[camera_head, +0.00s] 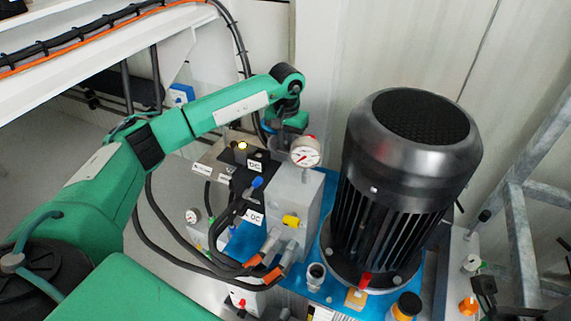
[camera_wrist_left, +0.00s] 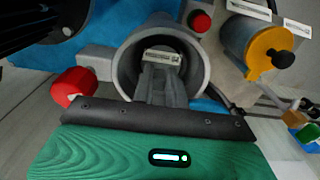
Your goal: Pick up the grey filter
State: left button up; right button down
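A grey round cylinder with an open top, which looks like the grey filter (camera_wrist_left: 203,72), stands in the middle of the left wrist view. A small white label shows inside it. My left gripper (camera_wrist_left: 160,72) reaches over its near rim, with both fingers close together inside the opening. Whether they pinch anything is unclear. In the head view my left gripper (camera_head: 286,122) points down behind the pressure gauge. The cylinder there is mostly hidden by the gauge and the grey block. I cannot make out my right gripper.
A pressure gauge (camera_head: 305,152) on a grey block (camera_head: 291,194) stands close to the left gripper. A large black motor (camera_head: 404,180) rises to the right. In the left wrist view, red caps (camera_wrist_left: 74,87) and a yellow-ended cylinder (camera_wrist_left: 262,50) flank the opening. Black hoses (camera_head: 170,225) loop at the left.

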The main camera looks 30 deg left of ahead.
pick_arm(q)
grip_shut()
